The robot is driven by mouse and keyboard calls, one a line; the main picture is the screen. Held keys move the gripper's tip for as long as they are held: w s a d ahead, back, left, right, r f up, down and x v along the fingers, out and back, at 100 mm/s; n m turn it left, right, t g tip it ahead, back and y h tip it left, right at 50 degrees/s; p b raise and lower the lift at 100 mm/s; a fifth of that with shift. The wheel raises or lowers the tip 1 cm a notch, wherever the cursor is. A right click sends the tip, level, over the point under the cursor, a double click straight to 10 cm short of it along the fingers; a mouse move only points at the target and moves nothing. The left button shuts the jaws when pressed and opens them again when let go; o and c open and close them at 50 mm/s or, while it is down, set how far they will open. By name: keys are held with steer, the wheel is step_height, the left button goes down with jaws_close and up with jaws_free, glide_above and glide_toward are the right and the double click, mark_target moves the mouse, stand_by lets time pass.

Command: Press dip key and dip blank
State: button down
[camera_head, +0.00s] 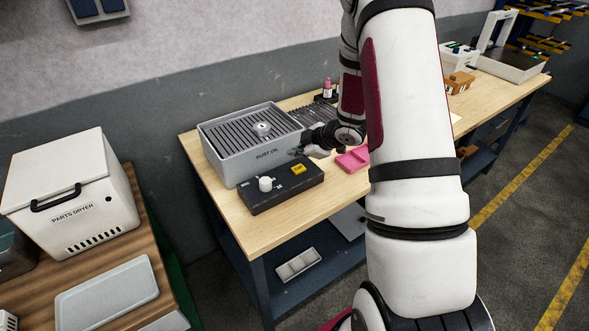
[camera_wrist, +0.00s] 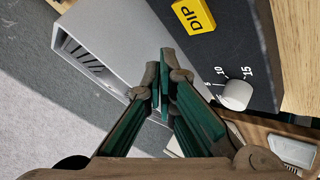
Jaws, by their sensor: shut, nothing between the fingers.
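The yellow dip key (camera_head: 299,169) sits on a dark control box (camera_head: 282,189) at the front of the bench. It shows with its DIP label at the top of the wrist view (camera_wrist: 195,15). A small round metal piece, apparently the blank, (camera_head: 262,129) rests on the slatted top of the grey RUST OIL tank (camera_head: 243,164); I do not make it out in the wrist view. My gripper (camera_wrist: 164,76) is shut and empty, its tips apart from the key in the wrist view. In the head view it is beside the tank's right end, partly hidden.
A white dial knob (camera_head: 266,184) is on the control box left of the key. A pink tray (camera_head: 352,159) lies to the right. A parts dryer (camera_head: 70,190) stands on a separate table at left. Bare bench top lies in front of the pink tray.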

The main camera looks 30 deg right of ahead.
mark_target(297, 170)
steer(key=shift+f+b, duration=0.3)
steer(key=shift+f, duration=1.25)
steer(key=shift+f, duration=0.2)
steer(key=shift+f, duration=0.25)
